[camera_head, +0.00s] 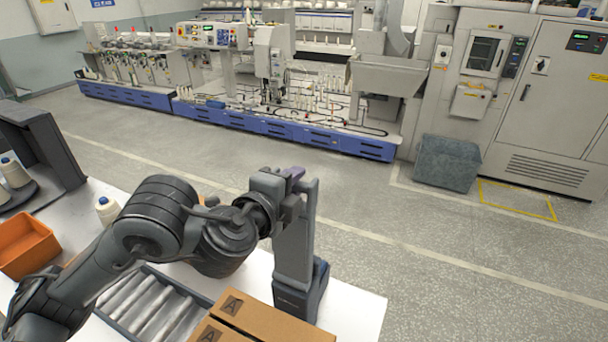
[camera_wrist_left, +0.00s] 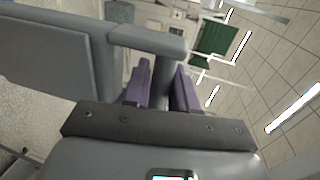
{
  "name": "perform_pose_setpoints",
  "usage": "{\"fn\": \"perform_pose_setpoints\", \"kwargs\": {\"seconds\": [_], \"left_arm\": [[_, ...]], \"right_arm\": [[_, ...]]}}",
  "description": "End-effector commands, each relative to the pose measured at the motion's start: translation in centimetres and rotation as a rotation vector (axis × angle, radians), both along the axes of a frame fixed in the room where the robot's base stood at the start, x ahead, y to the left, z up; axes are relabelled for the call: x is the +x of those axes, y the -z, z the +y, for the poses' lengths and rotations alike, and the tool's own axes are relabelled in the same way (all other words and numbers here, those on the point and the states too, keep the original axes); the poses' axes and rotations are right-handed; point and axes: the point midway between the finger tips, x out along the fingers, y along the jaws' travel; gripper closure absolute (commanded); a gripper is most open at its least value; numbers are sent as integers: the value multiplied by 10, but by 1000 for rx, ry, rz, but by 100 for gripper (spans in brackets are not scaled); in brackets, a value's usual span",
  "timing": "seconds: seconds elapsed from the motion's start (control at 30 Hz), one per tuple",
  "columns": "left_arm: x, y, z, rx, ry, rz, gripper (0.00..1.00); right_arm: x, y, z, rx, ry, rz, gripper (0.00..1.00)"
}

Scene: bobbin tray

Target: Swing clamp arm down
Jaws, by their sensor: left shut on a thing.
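A grey upright clamp stand (camera_head: 292,245) on a dark blue base (camera_head: 303,290) is on the white table. Its grey clamp arm is at the top; in the left wrist view the arm shows as a bar (camera_wrist_left: 148,40) beside the wide grey side of the stand (camera_wrist_left: 55,55). My left gripper (camera_head: 293,174), with purple fingers, is at the top of the stand. It also shows in the left wrist view (camera_wrist_left: 161,80), shut on the clamp arm. The exact contact between the fingers is partly hidden. My right gripper is not in view.
Cardboard boxes (camera_head: 272,325) stand just in front of the clamp, next to a grey tray (camera_head: 203,298) of several pale rolls. An orange bin (camera_head: 25,243) and thread cones (camera_head: 107,210) are at the left. The table right of the clamp is clear.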

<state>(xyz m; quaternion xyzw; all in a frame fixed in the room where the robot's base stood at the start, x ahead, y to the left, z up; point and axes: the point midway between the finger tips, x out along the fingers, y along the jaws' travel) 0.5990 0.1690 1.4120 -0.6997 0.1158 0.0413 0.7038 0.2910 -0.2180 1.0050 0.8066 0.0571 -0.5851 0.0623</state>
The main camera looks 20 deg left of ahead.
Motion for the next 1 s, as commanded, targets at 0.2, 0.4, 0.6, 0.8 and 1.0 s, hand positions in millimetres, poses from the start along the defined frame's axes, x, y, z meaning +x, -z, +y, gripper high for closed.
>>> {"fn": "perform_pose_setpoints", "kwargs": {"seconds": [0.2,0.4,0.6,0.8,1.0], "left_arm": [[-12,13,2,17,2,28,100],[-24,14,4,17,0,29,100],[-36,14,6,17,0,29,100],[-47,15,7,17,-1,30,100],[-59,16,9,18,-2,30,100]], "right_arm": [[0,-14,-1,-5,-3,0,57],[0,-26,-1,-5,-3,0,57],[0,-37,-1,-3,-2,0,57],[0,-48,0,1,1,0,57],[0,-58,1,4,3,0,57]]}}
